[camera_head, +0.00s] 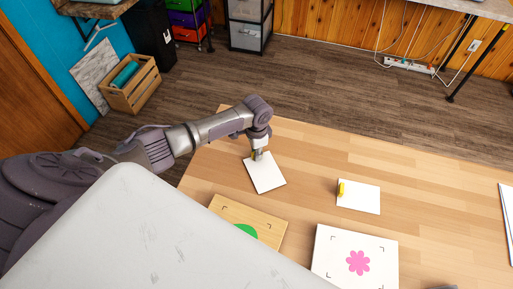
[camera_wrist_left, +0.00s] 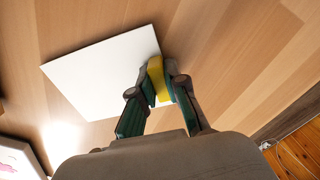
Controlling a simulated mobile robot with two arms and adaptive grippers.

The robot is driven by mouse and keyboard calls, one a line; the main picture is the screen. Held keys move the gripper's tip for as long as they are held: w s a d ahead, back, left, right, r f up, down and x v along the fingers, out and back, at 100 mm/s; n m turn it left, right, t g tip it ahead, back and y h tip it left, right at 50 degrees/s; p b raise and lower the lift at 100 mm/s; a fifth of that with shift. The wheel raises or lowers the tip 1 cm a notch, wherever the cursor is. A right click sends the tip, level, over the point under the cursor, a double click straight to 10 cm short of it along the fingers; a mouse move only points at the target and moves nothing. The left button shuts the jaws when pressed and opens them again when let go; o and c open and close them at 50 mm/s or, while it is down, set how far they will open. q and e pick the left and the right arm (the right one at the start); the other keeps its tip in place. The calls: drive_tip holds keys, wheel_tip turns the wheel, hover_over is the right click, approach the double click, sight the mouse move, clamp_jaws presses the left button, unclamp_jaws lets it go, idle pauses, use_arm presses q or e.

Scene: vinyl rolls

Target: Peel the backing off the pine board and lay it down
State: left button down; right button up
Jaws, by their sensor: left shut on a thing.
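The pine board (camera_head: 220,207) lies on the table in the head view, with a green shape on its bare wood face, partly hidden behind a pale grey surface. A white backing sheet (camera_head: 268,178) is beyond it, apart from the board, near the table's far left edge. My left gripper (camera_head: 257,157) is shut on the sheet's yellow tab. In the left wrist view the tab (camera_wrist_left: 156,76) is between the fingertips, and the sheet (camera_wrist_left: 95,72) extends to the left, close over the table. I cannot tell whether it touches the table. My right gripper is not clearly in view.
A white board (camera_head: 330,255) with a pink flower lies at the front. Another white sheet (camera_head: 362,200) with a yellow tab lies right of centre. A white item (camera_head: 507,215) is at the right edge. The table (camera_head: 420,205) has bare wood between these things.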

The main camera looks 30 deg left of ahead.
use_arm(q)
drive_tip(key=shift+f, duration=0.15)
idle(0.4)
unclamp_jaws()
idle(0.5)
idle(0.5)
drive_tip(key=shift+r+p, duration=4.55)
drive_tip(key=shift+p, duration=0.35)
